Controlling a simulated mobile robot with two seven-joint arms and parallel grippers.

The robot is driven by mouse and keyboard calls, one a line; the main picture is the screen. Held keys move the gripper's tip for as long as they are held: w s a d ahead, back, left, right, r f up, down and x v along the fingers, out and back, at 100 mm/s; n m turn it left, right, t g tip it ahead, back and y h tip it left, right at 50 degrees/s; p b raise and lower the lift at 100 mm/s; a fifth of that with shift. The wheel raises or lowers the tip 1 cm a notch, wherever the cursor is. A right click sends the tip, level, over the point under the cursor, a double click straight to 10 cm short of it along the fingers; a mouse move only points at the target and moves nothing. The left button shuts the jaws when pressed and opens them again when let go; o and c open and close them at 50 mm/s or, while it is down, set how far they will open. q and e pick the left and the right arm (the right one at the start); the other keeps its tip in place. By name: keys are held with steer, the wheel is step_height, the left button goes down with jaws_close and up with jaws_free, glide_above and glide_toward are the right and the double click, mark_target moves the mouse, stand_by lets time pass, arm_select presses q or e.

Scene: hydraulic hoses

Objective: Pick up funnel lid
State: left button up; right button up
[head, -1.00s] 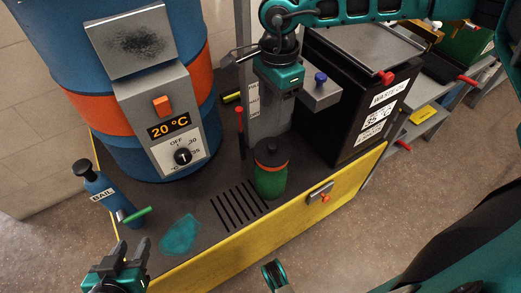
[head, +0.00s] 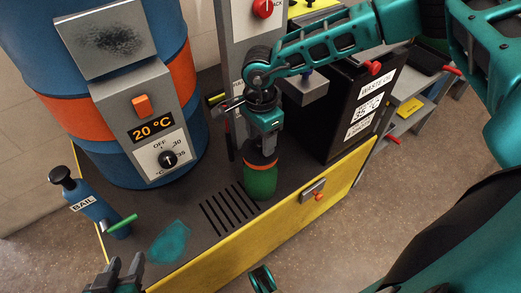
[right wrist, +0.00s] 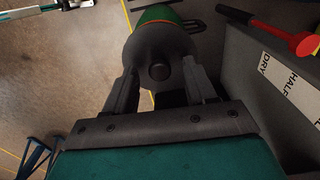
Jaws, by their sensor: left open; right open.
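The funnel lid is a dark grey round cap with a small knob (right wrist: 158,48). It sits on a green container (head: 261,183) with an orange band, upright on the cart top. My right gripper (head: 262,146) is directly over the lid, pointing down, and hides most of it in the head view. In the right wrist view the open fingers of my right gripper (right wrist: 160,82) stand on either side of the lid; whether they touch it I cannot tell. My left gripper (head: 117,272) is open and empty at the lower left.
A blue drum (head: 165,75) with an orange band and a blue bail bottle (head: 95,207) stand at the left. A black waste oil box (head: 345,115) stands right of the container. A slotted drain (head: 229,210) and teal puddle (head: 170,242) lie in front.

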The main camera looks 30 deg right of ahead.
steer(key=shift+f, duration=0.2)
steer(key=c, duration=1)
jaws_close()
steer(key=shift+r, duration=0.15)
